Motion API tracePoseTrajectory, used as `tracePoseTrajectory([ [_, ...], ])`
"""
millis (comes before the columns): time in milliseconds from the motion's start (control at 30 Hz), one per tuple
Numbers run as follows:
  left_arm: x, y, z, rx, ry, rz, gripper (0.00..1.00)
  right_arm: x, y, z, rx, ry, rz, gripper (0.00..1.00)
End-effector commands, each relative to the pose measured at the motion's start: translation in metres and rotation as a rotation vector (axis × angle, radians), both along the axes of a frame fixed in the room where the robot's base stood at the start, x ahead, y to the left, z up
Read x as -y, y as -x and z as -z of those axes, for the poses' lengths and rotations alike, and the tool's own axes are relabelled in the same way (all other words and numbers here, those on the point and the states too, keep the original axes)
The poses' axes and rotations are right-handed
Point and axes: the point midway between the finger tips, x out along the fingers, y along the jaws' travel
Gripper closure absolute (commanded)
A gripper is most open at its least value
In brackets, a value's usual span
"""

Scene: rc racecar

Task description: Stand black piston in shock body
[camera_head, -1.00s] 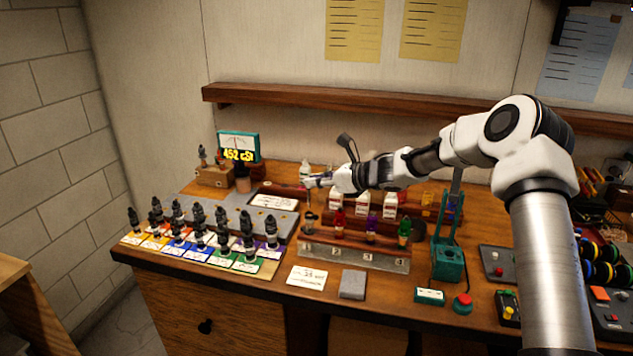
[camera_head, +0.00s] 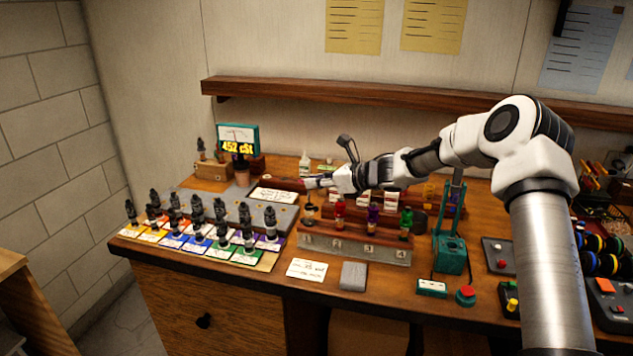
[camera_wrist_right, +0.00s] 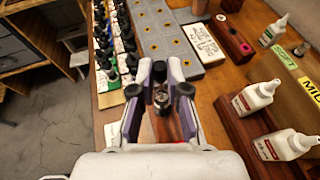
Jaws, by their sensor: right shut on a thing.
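My right gripper (camera_head: 306,184) reaches in from the right over the left end of a numbered metal rack (camera_head: 352,249). In the right wrist view its fingers (camera_wrist_right: 160,92) are closed around a small dark part, which I take to be the black piston (camera_wrist_right: 161,99); the fingers partly hide it. Red (camera_head: 339,214), purple (camera_head: 372,219) and green (camera_head: 405,224) parts stand upright at the other positions. I cannot tell whether the piston touches the shock body. My left gripper is out of view.
Several black shocks (camera_head: 220,212) stand on coloured cards at the left. A grey plate with holes (camera_wrist_right: 163,30) lies behind them. White bottles (camera_wrist_right: 252,97) stand on a wooden block right of the gripper. A teal press (camera_head: 449,250) stands right of the rack.

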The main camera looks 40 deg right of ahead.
Motion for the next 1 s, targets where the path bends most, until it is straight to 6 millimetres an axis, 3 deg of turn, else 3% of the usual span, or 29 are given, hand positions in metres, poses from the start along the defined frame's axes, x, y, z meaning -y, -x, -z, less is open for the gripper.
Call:
tracePoseTrajectory([
  [1000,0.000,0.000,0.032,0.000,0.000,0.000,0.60,0.000,0.000,0.032,0.000,0.000,0.000,1.00],
])
